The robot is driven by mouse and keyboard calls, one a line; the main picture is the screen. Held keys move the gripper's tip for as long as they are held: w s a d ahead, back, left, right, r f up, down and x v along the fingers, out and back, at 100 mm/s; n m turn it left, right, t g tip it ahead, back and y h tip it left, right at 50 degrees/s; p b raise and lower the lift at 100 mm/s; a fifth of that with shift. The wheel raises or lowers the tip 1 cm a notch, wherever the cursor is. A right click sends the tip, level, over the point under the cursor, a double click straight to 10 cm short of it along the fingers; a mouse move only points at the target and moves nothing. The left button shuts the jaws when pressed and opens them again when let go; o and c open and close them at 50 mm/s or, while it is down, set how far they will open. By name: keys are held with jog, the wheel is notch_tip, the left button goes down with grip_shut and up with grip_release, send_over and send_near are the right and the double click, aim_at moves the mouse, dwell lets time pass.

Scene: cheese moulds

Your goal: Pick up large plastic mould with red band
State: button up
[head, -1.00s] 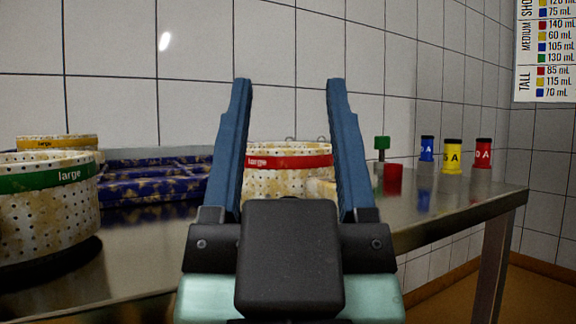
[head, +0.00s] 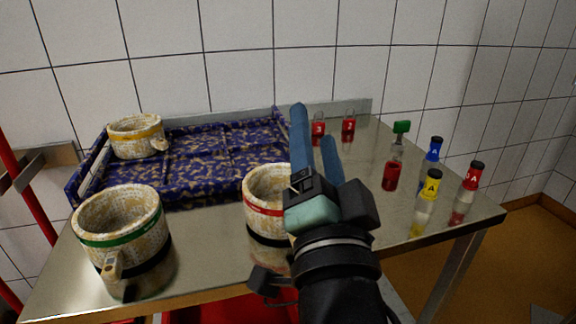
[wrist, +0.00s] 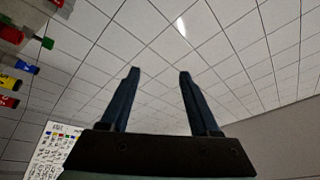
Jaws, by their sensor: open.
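My gripper (head: 314,122) is open and empty. In the head view it covers the table just right of the red-banded mould, with its fingers pointing up towards the wall. In the wrist view my open fingers (wrist: 159,72) have only wall tiles between them. The red-banded mould is not visible in the wrist view.
A green-banded mould (head: 122,225) stands at the front left. A yellow-banded mould (head: 135,136) sits on the blue tray (head: 215,150) at the back. Several small bottles, including a blue-labelled one (head: 433,150), stand at the right. The steel table (head: 210,250) has free room between the moulds.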

jog(key=s+d+f+m+g+y+p, duration=0.1)
jog(key=s+f+m+g+p, duration=0.3)
jog(key=f+m+p, duration=0.5)
jog(key=s+f+m+g+y+p, duration=0.1)
jog(key=s+f+m+g+p, duration=0.35)
jog(key=m+p, duration=0.85)
jog(key=shift+m, duration=0.5)
jog(key=shift+d+f+b+x, duration=0.15)
jog(key=shift+b+x, duration=0.2)
jog(key=shift+x, duration=2.1)
jog(key=shift+d+b+x, duration=0.15)
jog(key=shift+b+x, duration=0.15)
jog(key=shift+x, duration=2.15)
jog(key=shift+d+f+b+x, duration=0.15)
jog(key=shift+b+x, duration=0.2)
jog(key=shift+x, duration=2.1)
jog(key=shift+r, duration=0.1)
jog(key=shift+c, duration=0.3)
grip_shut()
